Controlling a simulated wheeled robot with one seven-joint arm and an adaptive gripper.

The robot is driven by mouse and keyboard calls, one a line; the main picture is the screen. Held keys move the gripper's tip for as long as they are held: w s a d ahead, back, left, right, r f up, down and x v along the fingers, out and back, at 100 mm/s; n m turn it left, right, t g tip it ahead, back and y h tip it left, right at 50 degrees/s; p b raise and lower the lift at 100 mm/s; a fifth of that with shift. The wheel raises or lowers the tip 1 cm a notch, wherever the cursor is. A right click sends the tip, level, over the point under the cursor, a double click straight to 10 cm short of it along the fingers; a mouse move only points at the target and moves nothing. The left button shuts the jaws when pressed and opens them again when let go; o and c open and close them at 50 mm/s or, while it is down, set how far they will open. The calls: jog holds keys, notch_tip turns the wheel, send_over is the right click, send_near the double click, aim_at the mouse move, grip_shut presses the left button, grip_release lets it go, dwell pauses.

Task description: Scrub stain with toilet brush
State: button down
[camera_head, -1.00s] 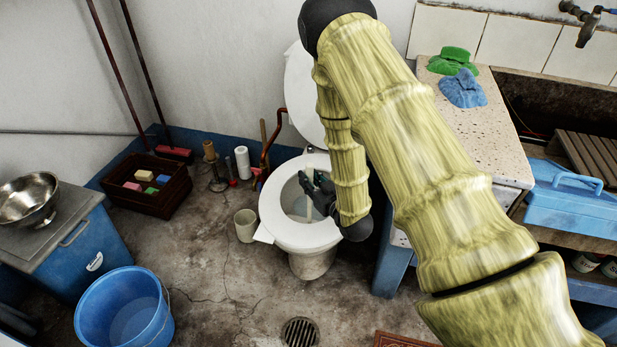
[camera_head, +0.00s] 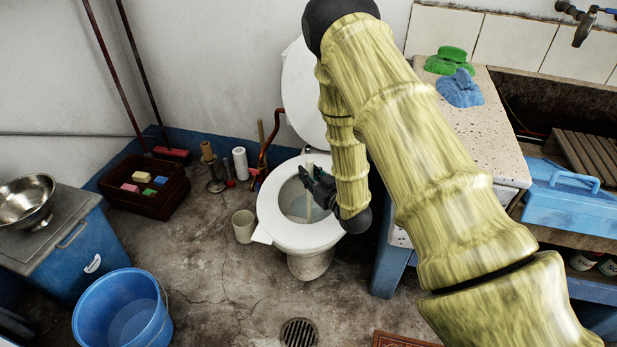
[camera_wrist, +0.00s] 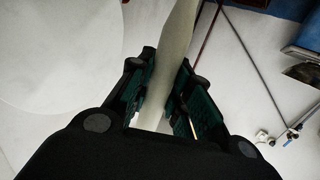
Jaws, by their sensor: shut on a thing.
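A white toilet (camera_head: 270,222) stands against the wall in the head view, with its lid up and its seat around the open bowl. My gripper (camera_head: 310,182) is over the bowl. It is shut on the pale handle of the toilet brush (camera_head: 310,207), which points down into the bowl. In the wrist view the handle (camera_wrist: 176,50) runs between the fingers of my gripper (camera_wrist: 163,92). The brush head and the stain cannot be made out.
A beige cup (camera_head: 243,226) stands left of the toilet, and a blue bucket (camera_head: 122,308) is at the lower left. A speckled counter (camera_head: 480,125) with green and blue cloths is close on the right. The floor in front is mostly clear.

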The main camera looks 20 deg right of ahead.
jog(key=shift+w+d, duration=0.75)
jog(key=shift+w, duration=0.35)
jog(key=shift+w+a, duration=0.1)
jog(key=shift+w+a, duration=0.6)
jog(key=shift+a, duration=0.3)
jog(key=shift+s+a, duration=0.1)
jog(key=shift+s, duration=0.05)
jog(key=s+a, duration=0.1)
jog(key=s, duration=0.1)
jog(key=s+a+p, duration=0.1)
jog(key=s, duration=0.1)
jog(key=shift+a, duration=0.35)
dwell(0.3)
jog(key=shift+w+a, duration=0.1)
jog(key=shift+a, duration=0.05)
jog(key=shift+w+a, duration=0.55)
jog(key=shift+a, duration=0.3)
jog(key=shift+w+d, duration=0.1)
